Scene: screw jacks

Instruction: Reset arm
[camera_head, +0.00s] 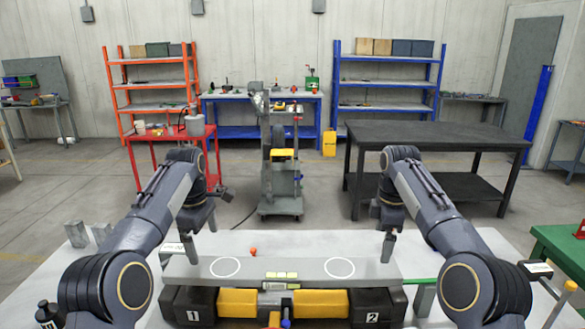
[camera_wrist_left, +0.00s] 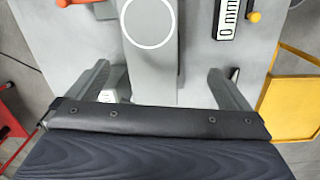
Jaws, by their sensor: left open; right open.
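My left gripper (camera_head: 201,232) is open and empty, pointing down above the left end of a long grey beam (camera_head: 290,270). In the left wrist view its two fingers (camera_wrist_left: 158,88) stand wide apart, with the beam and a white circle (camera_wrist_left: 150,22) between and beyond them. My right gripper (camera_head: 388,245) points down near the beam's right end; nothing shows in it. The beam has two white circles on top and lies over two dark jack units marked 1 (camera_head: 193,315) and 2 (camera_head: 372,317), with yellow parts (camera_head: 238,303) between them.
A small red-orange knob (camera_head: 253,252) stands just behind the beam. Grey blocks (camera_head: 77,234) stand at the table's left, and a green rod (camera_head: 420,281) lies at the right. A wheeled machine (camera_head: 280,170), a red table (camera_head: 150,140) and a dark table (camera_head: 440,135) stand farther back.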

